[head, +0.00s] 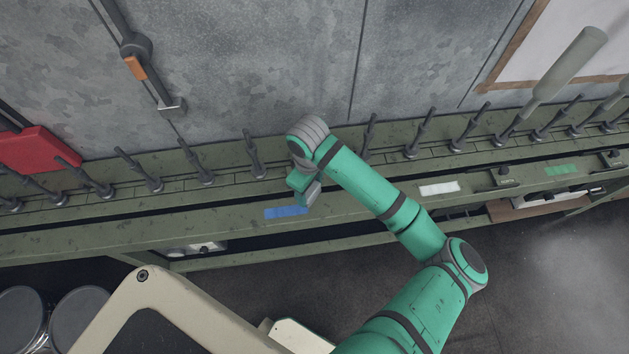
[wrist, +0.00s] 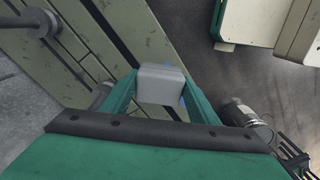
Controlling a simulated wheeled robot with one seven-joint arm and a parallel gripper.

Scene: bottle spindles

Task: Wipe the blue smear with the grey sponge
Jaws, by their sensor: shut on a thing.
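The blue smear (head: 286,212) is a flat strip on the front ledge of the green bench, just left of my gripper (head: 306,192) in the head view. In the wrist view a little of the smear's blue (wrist: 183,95) shows at the right edge of the grey sponge (wrist: 160,84). My gripper (wrist: 160,92) is shut on the sponge, a pale grey block between its two green fingers. The sponge is over or beside the smear; I cannot tell whether it touches the ledge. In the head view the sponge is hidden by my gripper.
A row of upright dark spindles (head: 254,155) stands along the bench (head: 110,228) behind the ledge. A white strip (head: 439,188) and a green strip (head: 562,170) lie farther right. A grey bottle (head: 568,64) sits on a right-hand spindle. A red box (head: 38,148) is at far left.

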